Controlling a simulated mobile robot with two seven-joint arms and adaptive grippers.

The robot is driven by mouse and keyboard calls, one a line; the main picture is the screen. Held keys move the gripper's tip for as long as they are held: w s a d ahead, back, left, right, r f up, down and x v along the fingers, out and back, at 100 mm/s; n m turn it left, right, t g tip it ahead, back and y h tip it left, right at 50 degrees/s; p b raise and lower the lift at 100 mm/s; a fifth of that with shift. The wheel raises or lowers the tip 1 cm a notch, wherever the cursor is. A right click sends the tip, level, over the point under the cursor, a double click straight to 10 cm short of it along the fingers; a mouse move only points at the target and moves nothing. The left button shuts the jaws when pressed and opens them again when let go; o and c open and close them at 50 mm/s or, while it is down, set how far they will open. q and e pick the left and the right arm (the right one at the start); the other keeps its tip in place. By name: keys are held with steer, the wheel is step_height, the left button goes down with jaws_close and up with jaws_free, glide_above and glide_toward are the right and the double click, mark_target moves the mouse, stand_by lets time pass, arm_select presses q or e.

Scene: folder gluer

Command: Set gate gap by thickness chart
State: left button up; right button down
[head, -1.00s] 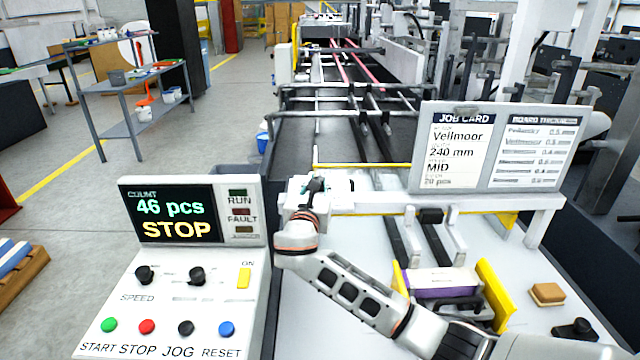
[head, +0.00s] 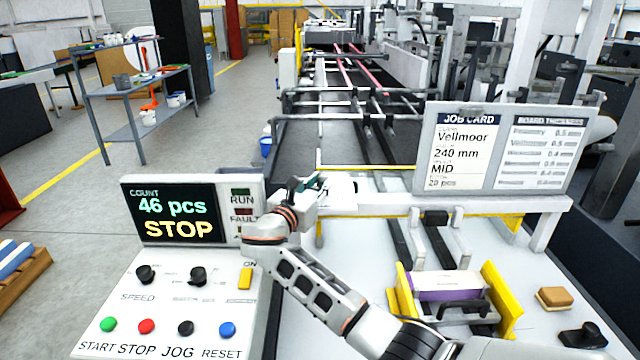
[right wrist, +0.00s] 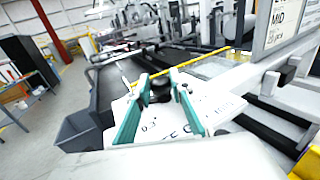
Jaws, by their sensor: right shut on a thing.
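My right gripper (head: 308,184) is at the white dial plate (head: 342,190) at the left end of the white crossbar. In the right wrist view its two teal fingers (right wrist: 158,100) are closed on a black knob (right wrist: 160,86). The plate (right wrist: 200,112) has printed marks, one like 0.3; the knob's setting cannot be read. The job card (head: 461,150) reads Vellmoor, 240 mm, MID, 20 pcs. The board thickness chart (head: 541,155) beside it lists names with values, too small to read surely. My left gripper is not in view.
The control panel (head: 172,212) shows 46 pcs and STOP, with knobs and coloured buttons below. A purple-and-white carton stack (head: 446,286) sits between yellow guides (head: 502,298). A tan block (head: 555,297) lies at right. A grey bin (right wrist: 84,128) is beside the machine.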

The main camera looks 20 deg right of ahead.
mark_target(320, 183)
steer(key=c, duration=1.8)
jaws_free()
steer(key=shift+o, duration=0.2)
steer(key=shift+r, duration=0.15)
step_height(320, 183, up, 10)
